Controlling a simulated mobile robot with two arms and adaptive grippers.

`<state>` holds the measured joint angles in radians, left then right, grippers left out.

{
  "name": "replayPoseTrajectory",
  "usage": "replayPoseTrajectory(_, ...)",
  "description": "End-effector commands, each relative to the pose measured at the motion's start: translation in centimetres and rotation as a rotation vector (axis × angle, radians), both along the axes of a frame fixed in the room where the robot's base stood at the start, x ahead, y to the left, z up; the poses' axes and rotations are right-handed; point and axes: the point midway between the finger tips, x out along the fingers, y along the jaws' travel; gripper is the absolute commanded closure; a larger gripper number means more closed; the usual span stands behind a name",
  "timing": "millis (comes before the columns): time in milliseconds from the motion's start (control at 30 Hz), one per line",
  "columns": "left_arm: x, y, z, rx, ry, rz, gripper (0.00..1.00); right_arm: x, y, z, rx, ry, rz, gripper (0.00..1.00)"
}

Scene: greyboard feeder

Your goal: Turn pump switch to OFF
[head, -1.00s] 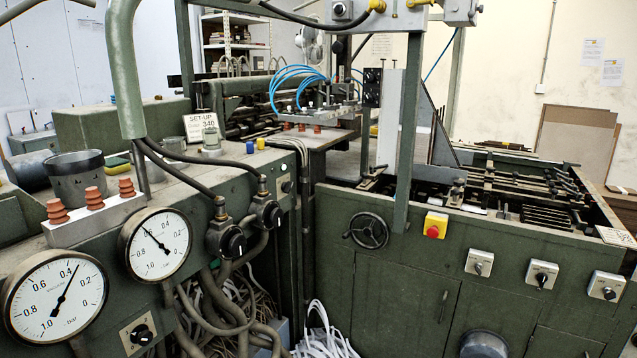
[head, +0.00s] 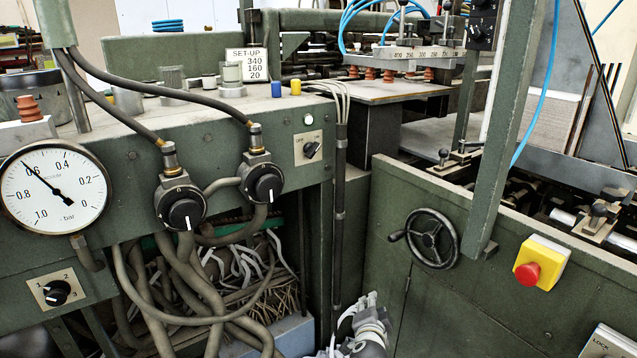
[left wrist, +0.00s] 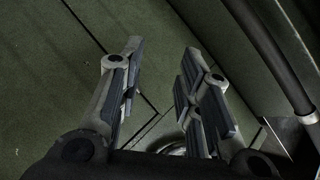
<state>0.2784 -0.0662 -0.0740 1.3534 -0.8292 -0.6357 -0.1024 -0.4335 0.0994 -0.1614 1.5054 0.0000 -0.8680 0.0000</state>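A black rotary switch (head: 312,149) on a small cream plate sits at the right end of the green panel's front, below a white lamp (head: 308,119). My right gripper is not seen.
Two round black valve knobs (head: 183,213) with hoses stand out left of the switch. A vacuum gauge (head: 54,190) is further left. A handwheel (head: 432,238) and red stop button (head: 528,274) are on the right cabinet. Thick hoses and cables hang below the panel.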

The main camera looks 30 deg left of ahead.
Motion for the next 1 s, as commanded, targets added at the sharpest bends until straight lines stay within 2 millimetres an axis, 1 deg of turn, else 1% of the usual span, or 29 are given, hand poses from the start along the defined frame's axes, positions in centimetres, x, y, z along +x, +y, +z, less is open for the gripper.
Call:
replayPoseTrajectory(33, 2.0, 1.2, 4.9, 0.054, -0.11, 0.047, 0.68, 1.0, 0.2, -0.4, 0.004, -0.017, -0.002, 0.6)
replayPoseTrajectory(67, 2.6, 2.0, 8.3, 0.086, -0.168, 0.079, 0.68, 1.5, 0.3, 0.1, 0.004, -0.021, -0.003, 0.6)
replayPoseTrajectory(100, 2.8, 3.1, 12.5, 0.128, -0.24, 0.124, 0.68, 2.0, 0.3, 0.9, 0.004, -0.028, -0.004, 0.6)
replayPoseTrajectory(167, 2.3, 4.7, 18.4, 0.177, -0.336, 0.2, 0.68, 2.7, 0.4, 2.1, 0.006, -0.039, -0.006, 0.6)
replayPoseTrajectory(200, 1.5, 5.7, 21.7, 0.202, -0.393, 0.251, 0.68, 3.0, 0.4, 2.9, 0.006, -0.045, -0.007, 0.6)
replayPoseTrajectory(267, 0.0, 6.9, 25.9, 0.232, -0.465, 0.322, 0.68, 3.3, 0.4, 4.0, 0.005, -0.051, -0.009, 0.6)
replayPoseTrajectory(300, -1.0, 7.7, 28.2, 0.245, -0.505, 0.364, 0.68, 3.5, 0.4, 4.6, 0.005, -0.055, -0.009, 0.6)
replayPoseTrajectory(333, -1.8, 8.2, 29.6, 0.253, -0.529, 0.393, 0.68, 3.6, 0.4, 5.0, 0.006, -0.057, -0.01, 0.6)
replayPoseTrajectory(400, -3.4, 9.0, 32.0, 0.266, -0.573, 0.445, 0.68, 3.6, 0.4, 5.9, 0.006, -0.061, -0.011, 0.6)
replayPoseTrajectory(433, -3.9, 9.3, 32.7, 0.27, -0.585, 0.463, 0.68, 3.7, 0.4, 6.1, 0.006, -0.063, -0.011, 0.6)
replayPoseTrajectory(500, -4.7, 9.8, 33.9, 0.275, -0.605, 0.488, 0.68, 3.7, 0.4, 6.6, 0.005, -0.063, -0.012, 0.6)
replayPoseTrajectory(567, -4.8, 10.2, 34.5, 0.278, -0.613, 0.5, 0.68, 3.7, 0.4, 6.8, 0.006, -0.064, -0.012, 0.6)
replayPoseTrajectory(667, -4.2, 11.1, 35.0, 0.28, -0.614, 0.502, 0.68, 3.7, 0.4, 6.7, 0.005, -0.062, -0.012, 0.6)
replayPoseTrajectory(1000, -0.3, 15.8, 36.7, 0.28, -0.612, 0.5, 0.68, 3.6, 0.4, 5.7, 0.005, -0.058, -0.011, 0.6)
